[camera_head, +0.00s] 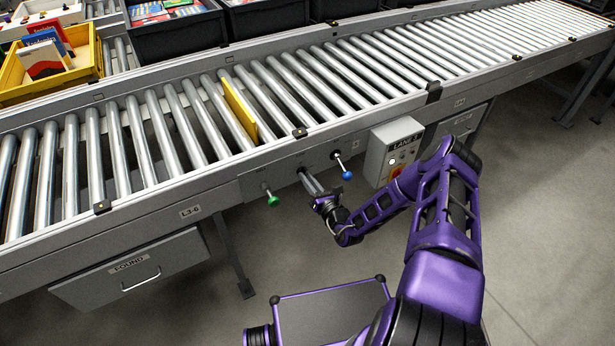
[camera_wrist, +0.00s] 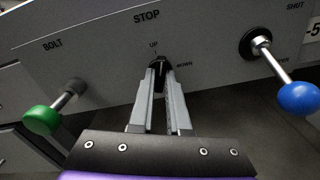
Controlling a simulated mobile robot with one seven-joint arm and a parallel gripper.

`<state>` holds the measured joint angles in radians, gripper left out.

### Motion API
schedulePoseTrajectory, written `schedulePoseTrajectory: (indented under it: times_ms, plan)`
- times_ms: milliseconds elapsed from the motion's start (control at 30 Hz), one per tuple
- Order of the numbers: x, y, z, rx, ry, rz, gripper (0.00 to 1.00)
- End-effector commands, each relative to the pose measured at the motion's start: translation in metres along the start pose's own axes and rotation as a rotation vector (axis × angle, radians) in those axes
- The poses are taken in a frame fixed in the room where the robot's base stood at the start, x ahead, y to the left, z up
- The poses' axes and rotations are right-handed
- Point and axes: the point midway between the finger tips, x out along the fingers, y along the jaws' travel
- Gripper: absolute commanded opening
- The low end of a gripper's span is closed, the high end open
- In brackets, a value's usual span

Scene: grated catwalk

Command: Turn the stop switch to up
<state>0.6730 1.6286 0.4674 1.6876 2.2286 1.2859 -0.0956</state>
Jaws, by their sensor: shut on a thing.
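The stop switch (camera_wrist: 157,64) is a small black knob below the word STOP on the grey conveyor side panel (camera_wrist: 105,55). In the wrist view a small UP mark stands above it and a DOWN mark to its right. My gripper (camera_wrist: 161,75) is shut on the knob, with its two pale fingers closing in from below. The fingers cover much of the knob, and I cannot tell exactly which mark it points to. In the head view my gripper (camera_head: 308,180) reaches the panel between the green and blue knobs. A yellow plate (camera_head: 240,110) stands up between the rollers above.
A green knob (camera_wrist: 42,119) on a rod under BOLT is left of my gripper; a blue knob (camera_wrist: 299,98) on a rod is right. A grey control box (camera_head: 391,150) labelled LANE is further right. A drawer (camera_head: 133,270) hangs below left. Floor is open in front.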

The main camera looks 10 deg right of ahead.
Motion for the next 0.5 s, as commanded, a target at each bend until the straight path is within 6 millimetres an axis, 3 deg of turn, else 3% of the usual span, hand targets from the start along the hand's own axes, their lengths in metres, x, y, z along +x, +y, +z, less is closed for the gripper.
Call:
schedulePoseTrajectory:
  times_ms: [500]
  plan:
    - [-0.0007, 0.0002, -0.0004, -0.295, 0.001, 0.000, 0.00]
